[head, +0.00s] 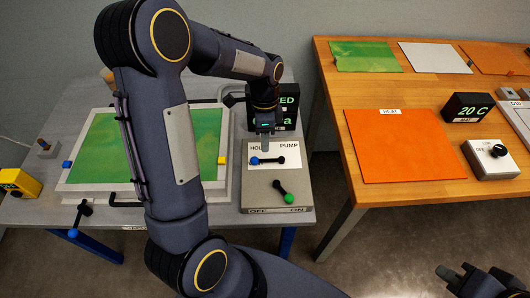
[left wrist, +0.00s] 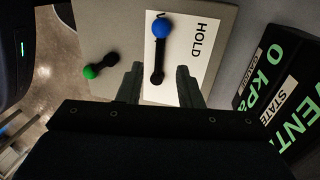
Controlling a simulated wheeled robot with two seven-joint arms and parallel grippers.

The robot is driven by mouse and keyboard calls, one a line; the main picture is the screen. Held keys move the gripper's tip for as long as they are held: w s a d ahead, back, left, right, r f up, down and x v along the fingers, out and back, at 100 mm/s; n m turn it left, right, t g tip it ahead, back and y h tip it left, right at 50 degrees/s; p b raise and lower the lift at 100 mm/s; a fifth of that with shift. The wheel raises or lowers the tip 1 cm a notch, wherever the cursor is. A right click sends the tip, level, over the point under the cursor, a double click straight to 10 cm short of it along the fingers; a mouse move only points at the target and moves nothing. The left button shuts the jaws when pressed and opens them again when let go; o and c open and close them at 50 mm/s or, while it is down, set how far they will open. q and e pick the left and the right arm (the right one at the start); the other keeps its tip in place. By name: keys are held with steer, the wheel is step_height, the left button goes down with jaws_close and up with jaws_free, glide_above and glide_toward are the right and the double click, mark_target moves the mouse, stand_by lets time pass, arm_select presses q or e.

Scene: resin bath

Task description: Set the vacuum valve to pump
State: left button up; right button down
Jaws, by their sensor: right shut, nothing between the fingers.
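The vacuum valve is a black lever (head: 267,160) with a blue ball end on a white plate marked HOLD and PUMP. The lever lies crosswise, its blue ball (head: 255,161) to the left under HOLD. In the left wrist view the lever (left wrist: 157,60) shows with its ball far from me and its black end between my fingers' lines. My left gripper (head: 265,146) is just over the plate, its fingers (left wrist: 160,75) apart on either side of the black end; contact cannot be told. My right gripper (head: 478,278) is shut and empty at the lower right.
A green-balled lever (head: 284,191) points toward ON on the same box. A black display (left wrist: 275,85) behind reads 0 kPa and VENT-something. A green sheet in a frame (head: 67,185) lies left, partly behind my arm. An orange mat (head: 400,146) lies on the wooden table.

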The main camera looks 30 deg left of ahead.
mark_target(265, 159)
arm_select(q)
steer(key=f, duration=0.4)
steer(key=s+f, duration=0.1)
steer(key=f, duration=0.1)
steer(key=shift+d, duration=0.3)
steer(key=shift+c, duration=0.4)
jaws_close()
